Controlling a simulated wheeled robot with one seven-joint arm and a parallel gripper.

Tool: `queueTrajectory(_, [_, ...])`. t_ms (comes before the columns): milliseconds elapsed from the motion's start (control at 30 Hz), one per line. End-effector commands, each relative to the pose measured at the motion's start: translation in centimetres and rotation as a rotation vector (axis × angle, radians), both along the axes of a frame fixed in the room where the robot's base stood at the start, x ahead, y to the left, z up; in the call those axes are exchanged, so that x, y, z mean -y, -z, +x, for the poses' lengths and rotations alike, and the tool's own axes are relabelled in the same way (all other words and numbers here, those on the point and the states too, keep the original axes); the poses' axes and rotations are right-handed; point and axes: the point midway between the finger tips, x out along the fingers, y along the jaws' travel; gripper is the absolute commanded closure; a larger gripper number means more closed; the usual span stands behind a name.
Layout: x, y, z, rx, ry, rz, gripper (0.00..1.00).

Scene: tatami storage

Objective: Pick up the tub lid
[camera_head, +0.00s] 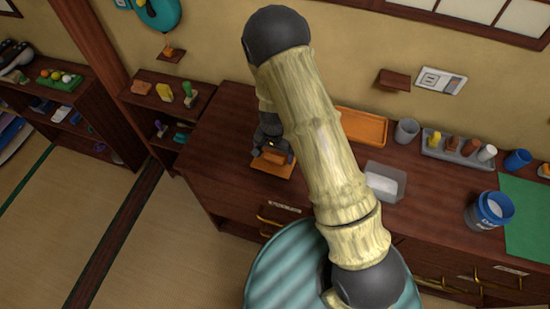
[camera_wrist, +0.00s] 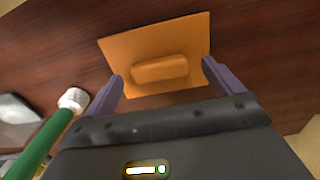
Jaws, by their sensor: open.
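The tub lid is a flat orange square with a raised oblong grip on top. In the wrist view the lid (camera_wrist: 190,40) lies on dark wood, and its raised grip (camera_wrist: 160,69) sits between my two fingers. My gripper (camera_wrist: 163,73) is open, with one purple-grey finger on each side of the grip. I cannot tell whether the fingers touch it. In the head view the lid (camera_head: 286,170) lies on the left end of the brown cabinet top, with my gripper (camera_head: 272,148) just over it and hiding part of it.
On the cabinet (camera_head: 235,165) stand an orange tray (camera_head: 362,126), a grey cup (camera_head: 406,131), a clear bin (camera_head: 385,182), a grey rack (camera_head: 455,150) and a blue tub (camera_head: 490,211). A low shelf (camera_head: 165,100) stands to the left. In the wrist view a green rod (camera_wrist: 45,140) shows at left.

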Motion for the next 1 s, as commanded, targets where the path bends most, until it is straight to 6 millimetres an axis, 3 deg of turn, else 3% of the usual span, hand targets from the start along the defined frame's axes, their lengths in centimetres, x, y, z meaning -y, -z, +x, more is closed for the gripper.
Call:
queueTrajectory(600, [0.34,0.66,0.07,0.001,0.006,0.000,0.08])
queueTrajectory(633, [0.32,0.66,0.07,0.001,0.006,0.000,0.10])
queueTrajectory(867, [0.32,0.66,0.07,0.001,0.006,0.000,0.55])
queueTrajectory(1000, [0.32,0.65,0.07,0.001,0.006,0.000,0.56])
